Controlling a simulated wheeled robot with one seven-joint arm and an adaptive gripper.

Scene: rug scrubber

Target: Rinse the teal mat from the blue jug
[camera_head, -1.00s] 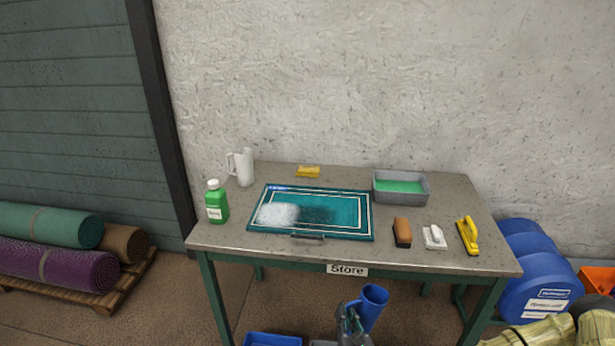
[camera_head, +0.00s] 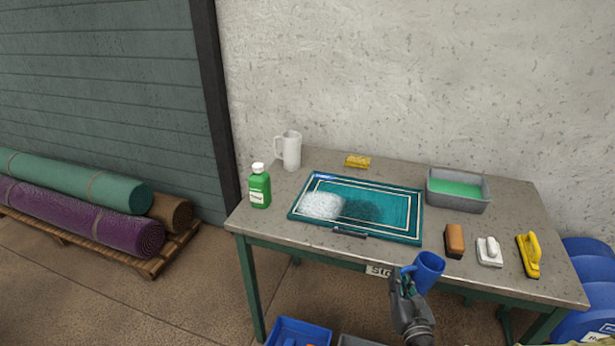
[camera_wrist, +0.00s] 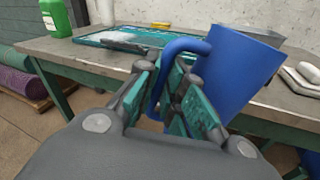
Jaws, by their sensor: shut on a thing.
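The teal mat (camera_head: 385,209) lies flat on the table in the head view, with white foam (camera_head: 321,205) on its left part and a darker patch beside it. My gripper (camera_head: 404,280) is shut on the handle of the blue jug (camera_head: 429,268), in front of the table's front edge. In the wrist view the fingers (camera_wrist: 170,92) close around the handle, and the blue jug (camera_wrist: 237,75) stands nearly upright, tilted a little. The jug's inside is hidden. The mat (camera_wrist: 120,40) shows beyond the gripper there.
On the table (camera_head: 276,219) stand a green bottle (camera_head: 260,188), a white jug (camera_head: 289,151), a yellow sponge (camera_head: 358,161) and a grey tub (camera_head: 458,202) of green liquid. Brushes (camera_head: 489,251) lie at right. Blue crate (camera_head: 299,332) is below; rolled rugs (camera_head: 85,215) lie left.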

